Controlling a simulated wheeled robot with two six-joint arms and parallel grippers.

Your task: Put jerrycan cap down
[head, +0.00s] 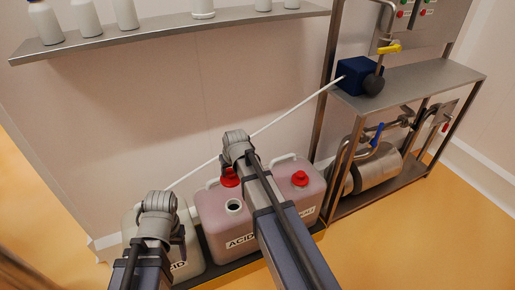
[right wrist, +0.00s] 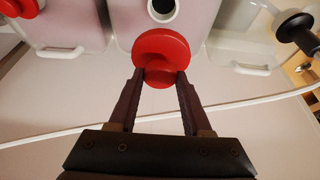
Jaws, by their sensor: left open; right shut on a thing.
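My right gripper (right wrist: 160,78) is shut on a red jerrycan cap (right wrist: 160,50), which fills the space between its fingertips in the right wrist view. In the head view the cap (head: 229,178) shows beside my right wrist, above and just behind the middle jerrycan (head: 211,213). That jerrycan's mouth (head: 233,206) is open and dark; it also shows at the top of the right wrist view. My left gripper (head: 178,238) is open at the left jerrycan (head: 196,255). My left wrist hides much of that jerrycan's top and its finger gap.
The right jerrycan (head: 318,188) has its own red cap (head: 300,178). A white hose (head: 285,116) slants from the blue box (head: 360,76) on the metal shelf (head: 425,80) to the left jerrycan, passing behind my right wrist. A wall shelf (head: 170,29) holds several white bottles.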

